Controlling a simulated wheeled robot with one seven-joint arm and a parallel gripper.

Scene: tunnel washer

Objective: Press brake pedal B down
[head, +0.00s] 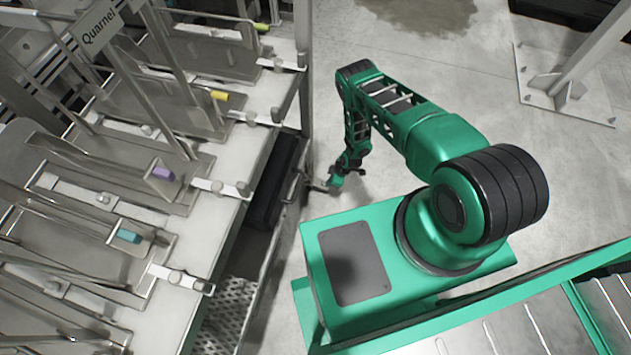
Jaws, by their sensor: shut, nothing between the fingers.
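My gripper (321,185) is at the end of my green arm in the head view, low by the edge of the washer frame. It is shut and looks empty. It points left toward a small bar or lever (293,186) at the frame's side. I cannot tell whether they touch. No pedal marked B can be made out, and I cannot tell whether this lever is a brake pedal.
The grey machine (225,215) fills the left, with metal racks, a "Quarnel" sign (98,28) and yellow (219,95), purple (162,173) and teal (128,236) tabs. A perforated step (228,300) lies below its edge. A post on a bolted plate (545,105) stands upper right. Concrete floor is clear between.

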